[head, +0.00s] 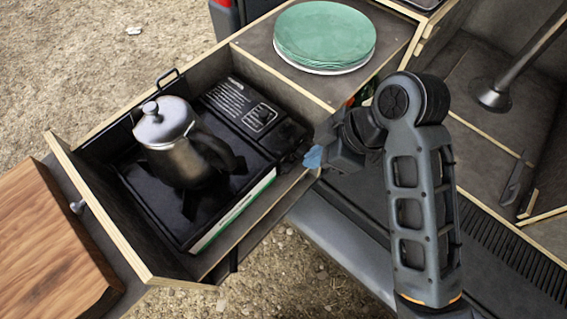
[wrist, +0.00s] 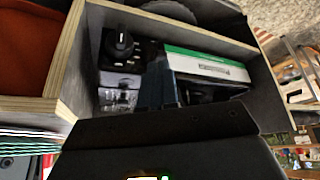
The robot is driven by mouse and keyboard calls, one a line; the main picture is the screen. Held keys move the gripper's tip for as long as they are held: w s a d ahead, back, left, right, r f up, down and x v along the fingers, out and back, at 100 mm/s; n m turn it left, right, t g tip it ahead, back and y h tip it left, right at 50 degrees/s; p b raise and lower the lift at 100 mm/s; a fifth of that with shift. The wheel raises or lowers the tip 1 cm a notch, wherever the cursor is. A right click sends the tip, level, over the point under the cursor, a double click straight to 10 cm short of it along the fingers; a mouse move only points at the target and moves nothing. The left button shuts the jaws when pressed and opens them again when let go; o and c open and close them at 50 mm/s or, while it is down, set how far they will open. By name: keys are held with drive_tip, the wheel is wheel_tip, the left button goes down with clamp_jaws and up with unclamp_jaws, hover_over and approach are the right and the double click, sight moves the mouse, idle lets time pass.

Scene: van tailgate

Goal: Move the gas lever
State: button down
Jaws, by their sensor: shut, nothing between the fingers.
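The black portable gas stove (head: 238,110) sits in the pulled-out drawer. A steel kettle (head: 178,143) stands on its burner side. My gripper (head: 313,158) is at the stove's control end, by the drawer's right side, with its blue fingertips together and nothing between them. In the wrist view my gripper (wrist: 158,85) points down into the drawer next to the stove's front. A round black knob (wrist: 119,45) shows on the stove front, left of the fingers. I cannot clearly pick out the gas lever; the fingers cover part of the control panel.
The drawer's wooden wall (head: 110,215) rises around the stove. A stack of green plates (head: 324,35) stands on the counter behind. A wooden board (head: 50,250) lies at the left. The van floor with a metal post (head: 495,96) is at the right.

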sight(291, 167)
drive_tip(key=shift+w+a+r+n+g, duration=0.1)
drive_tip(key=shift+w+r+n+g, duration=0.2)
drive_tip(key=shift+r, duration=0.3)
drive_tip(key=shift+w+a+r+n+g, duration=0.1)
drive_tip(key=shift+w+r+n, duration=0.1)
drive_tip(key=shift+r+n, duration=0.3)
drive_tip(key=b+x, duration=0.3)
drive_tip(key=x, duration=0.2)
drive_tip(key=shift+f, duration=0.35)
drive_tip(key=shift+a+f+b, duration=0.35)
drive_tip(key=shift+f+b, duration=0.2)
drive_tip(key=shift+b, duration=0.05)
